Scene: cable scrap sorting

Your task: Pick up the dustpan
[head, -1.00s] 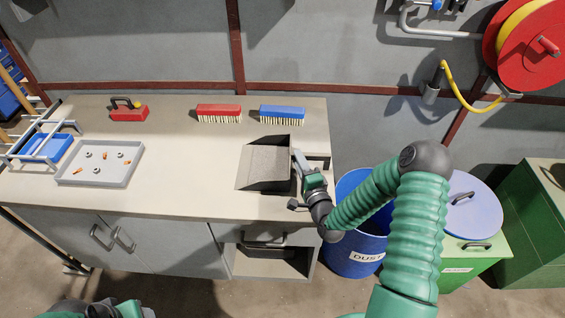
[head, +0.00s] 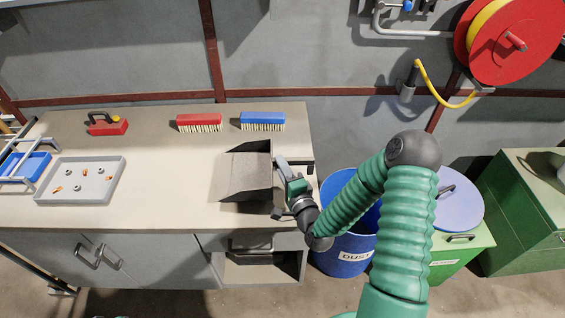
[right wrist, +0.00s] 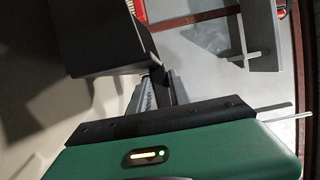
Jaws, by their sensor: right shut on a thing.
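The dustpan (head: 244,178), a dark grey open-fronted pan, is at the right end of the workbench, its open side facing left. A dark shadow lies under its near edge, so it seems slightly raised above the bench top. My right gripper (head: 281,180) is at the pan's right side, shut on its handle. In the right wrist view the pan (right wrist: 108,38) fills the upper left and the gripper's fingers (right wrist: 158,88) close around a dark handle bar. The handle is mostly hidden by the fingers in the head view. My left gripper is out of view.
On the workbench (head: 150,150) stand a red brush (head: 199,122), a blue brush (head: 262,120) and a red block-shaped tool (head: 107,126). A grey tray (head: 80,192) holds small scraps. A blue dust bin (head: 342,253) stands right of the bench, beside a green bin (head: 457,258).

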